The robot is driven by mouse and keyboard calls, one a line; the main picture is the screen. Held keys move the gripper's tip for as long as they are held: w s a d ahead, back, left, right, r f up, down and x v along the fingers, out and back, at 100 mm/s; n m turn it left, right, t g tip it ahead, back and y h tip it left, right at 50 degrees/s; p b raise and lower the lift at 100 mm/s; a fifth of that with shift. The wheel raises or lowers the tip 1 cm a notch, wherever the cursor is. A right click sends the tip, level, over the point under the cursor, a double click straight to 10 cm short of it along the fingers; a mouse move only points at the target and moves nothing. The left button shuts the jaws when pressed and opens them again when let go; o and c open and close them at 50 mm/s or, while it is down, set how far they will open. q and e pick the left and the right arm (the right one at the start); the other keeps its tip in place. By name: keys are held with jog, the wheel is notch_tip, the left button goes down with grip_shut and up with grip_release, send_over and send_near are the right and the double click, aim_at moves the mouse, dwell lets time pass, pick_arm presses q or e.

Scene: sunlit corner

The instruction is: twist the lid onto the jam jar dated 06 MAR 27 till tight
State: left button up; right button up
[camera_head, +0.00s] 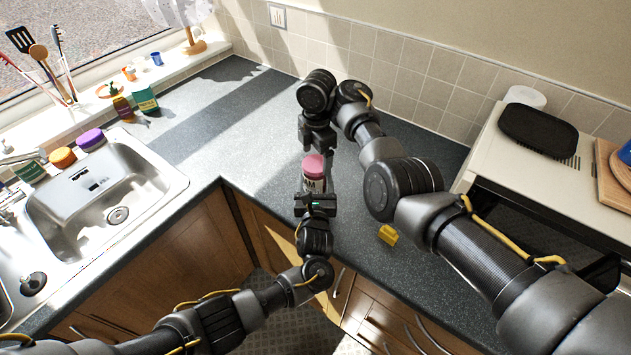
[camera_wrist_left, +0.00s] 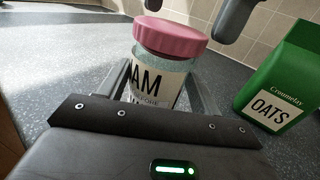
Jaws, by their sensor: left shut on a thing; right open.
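The jam jar (camera_head: 312,187) stands upright on the dark counter, with a pink lid (camera_head: 314,165) sitting on its mouth. In the left wrist view the jar (camera_wrist_left: 153,88) shows a pale label with "AM" readable; no date can be read. My left gripper (camera_head: 315,196) is shut on the jar's body from the front. My right gripper (camera_head: 318,147) is open and empty just above and behind the lid; its fingertips also show at the top of the left wrist view (camera_wrist_left: 195,10).
A green oats carton (camera_wrist_left: 285,85) stands right of the jar in the left wrist view. A yellow object (camera_head: 388,235) lies near the counter's front edge. The sink (camera_head: 100,195) is at left, a white appliance (camera_head: 490,155) at right.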

jog(key=shift+f, duration=1.4)
jog(key=c, duration=1)
jog(key=m, duration=0.5)
jog(key=shift+s+a, duration=0.1)
pick_arm(q)
jog(key=shift+a, duration=0.1)
pick_arm(e)
jog(key=m, duration=0.6)
jog(key=o, duration=1.1)
